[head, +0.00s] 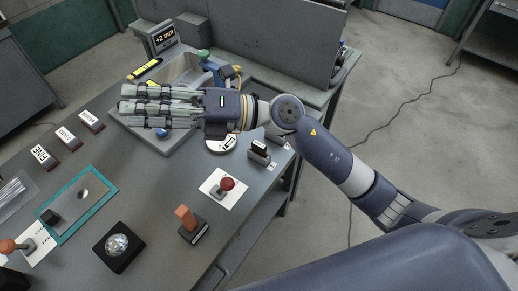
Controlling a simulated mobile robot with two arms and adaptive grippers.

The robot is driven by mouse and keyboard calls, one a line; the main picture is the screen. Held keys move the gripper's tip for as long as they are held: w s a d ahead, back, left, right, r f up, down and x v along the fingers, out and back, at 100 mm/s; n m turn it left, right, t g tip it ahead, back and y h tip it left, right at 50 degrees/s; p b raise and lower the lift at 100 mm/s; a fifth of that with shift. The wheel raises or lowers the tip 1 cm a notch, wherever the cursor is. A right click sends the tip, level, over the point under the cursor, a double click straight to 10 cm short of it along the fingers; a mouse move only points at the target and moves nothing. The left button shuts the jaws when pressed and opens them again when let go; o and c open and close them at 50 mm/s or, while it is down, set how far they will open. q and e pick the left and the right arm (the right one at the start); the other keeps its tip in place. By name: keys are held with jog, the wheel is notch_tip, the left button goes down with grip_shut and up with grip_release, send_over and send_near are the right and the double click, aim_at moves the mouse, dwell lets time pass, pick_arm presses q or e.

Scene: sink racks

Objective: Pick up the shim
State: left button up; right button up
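I cannot pick out a shim with certainty in the head view. My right gripper (124,105) reaches in from the right over the table's far part, above a grey tray (178,70). Its long fingers point left, straight and spread with gaps between them, and I see nothing held in them. The hand hides part of the tray and what lies in it. My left gripper is not in view.
On the table are a teal-framed tray (108,193), a black box with a clear dome (117,245), an orange block on a dark base (186,218), a red knob (227,184) and a "+2 mm" display (163,39). Several labelled blocks lie at left. The middle is partly clear.

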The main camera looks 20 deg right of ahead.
notch_tip(320, 180, down, 7)
jog(key=n+g+h, duration=0.3)
jog(key=n+h, duration=0.1)
jog(key=h, duration=0.1)
jog(key=t+h, duration=0.1)
jog(key=h, duration=1.4)
send_over(260, 145)
notch_tip(260, 145, down, 10)
jog(key=shift+n, duration=0.3)
jog(key=f, duration=0.1)
jog(key=f+p, duration=0.1)
jog(key=f, duration=0.3)
jog(key=shift+w+d, duration=0.1)
jog(key=shift+w, duration=0.15)
jog(key=f+p, duration=0.2)
jog(key=f, duration=0.1)
jog(key=f+p, duration=0.1)
jog(key=shift+s+f, duration=0.25)
jog(key=shift+f, duration=0.05)
jog(key=shift+w+f, duration=0.1)
jog(key=shift+f, duration=0.3)
jog(key=shift+c, duration=0.6)
grip_shut()
